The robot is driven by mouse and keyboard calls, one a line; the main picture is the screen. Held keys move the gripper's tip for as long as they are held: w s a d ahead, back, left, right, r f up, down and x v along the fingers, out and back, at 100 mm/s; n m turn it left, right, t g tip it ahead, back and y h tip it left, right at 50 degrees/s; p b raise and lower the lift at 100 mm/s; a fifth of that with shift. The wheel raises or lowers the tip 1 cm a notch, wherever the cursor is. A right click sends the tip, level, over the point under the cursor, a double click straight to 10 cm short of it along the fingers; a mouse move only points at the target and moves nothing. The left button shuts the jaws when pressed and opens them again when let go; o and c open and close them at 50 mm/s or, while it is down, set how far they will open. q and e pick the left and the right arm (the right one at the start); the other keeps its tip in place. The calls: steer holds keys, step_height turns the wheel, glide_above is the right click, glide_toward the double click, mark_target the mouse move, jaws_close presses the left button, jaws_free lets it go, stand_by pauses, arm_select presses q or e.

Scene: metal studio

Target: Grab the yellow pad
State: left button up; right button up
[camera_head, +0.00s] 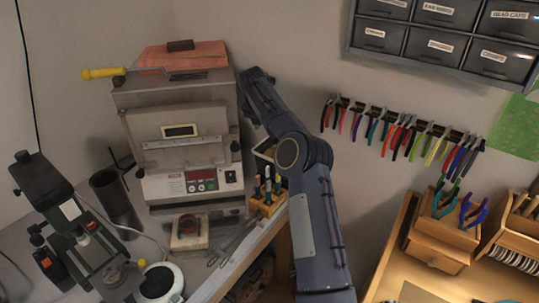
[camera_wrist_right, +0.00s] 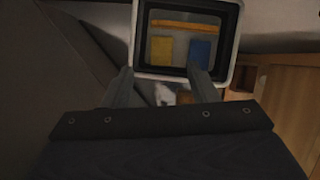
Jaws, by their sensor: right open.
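The yellow pad (camera_wrist_right: 161,50) lies in a dark tray with a white rim (camera_wrist_right: 240,30) in the right wrist view, left of a blue pad (camera_wrist_right: 200,52). My right gripper (camera_wrist_right: 163,84) is open and empty, with its fingers apart below the tray in that picture. The fingertips overlap the tray's near edge in the picture; I cannot tell whether they touch it. In the head view my right arm reaches up toward the wall, and its gripper and the yellow pad cannot be made out. My left gripper is not in view.
An orange strip (camera_wrist_right: 185,26) lies along the tray's far side. A small kiln (camera_head: 180,140) stands left of my arm, with a wooden tool holder (camera_head: 266,203) close by. Pliers (camera_head: 400,132) hang on the wall at right. A wooden cabinet (camera_wrist_right: 285,100) is at right.

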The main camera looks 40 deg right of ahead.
mark_target(269, 151)
steer(key=f, duration=0.3)
steer(key=shift+s+a+f, duration=0.2)
steer(key=shift+s+f, duration=0.1)
steer(key=shift+f, duration=0.1)
steer(key=x, duration=0.4)
steer(key=shift+a+f, duration=0.1)
steer(key=shift+a, duration=0.15)
steer(key=shift+p+x, duration=1.1)
steer(key=shift+x, duration=1.7)
steer(key=c, duration=0.7)
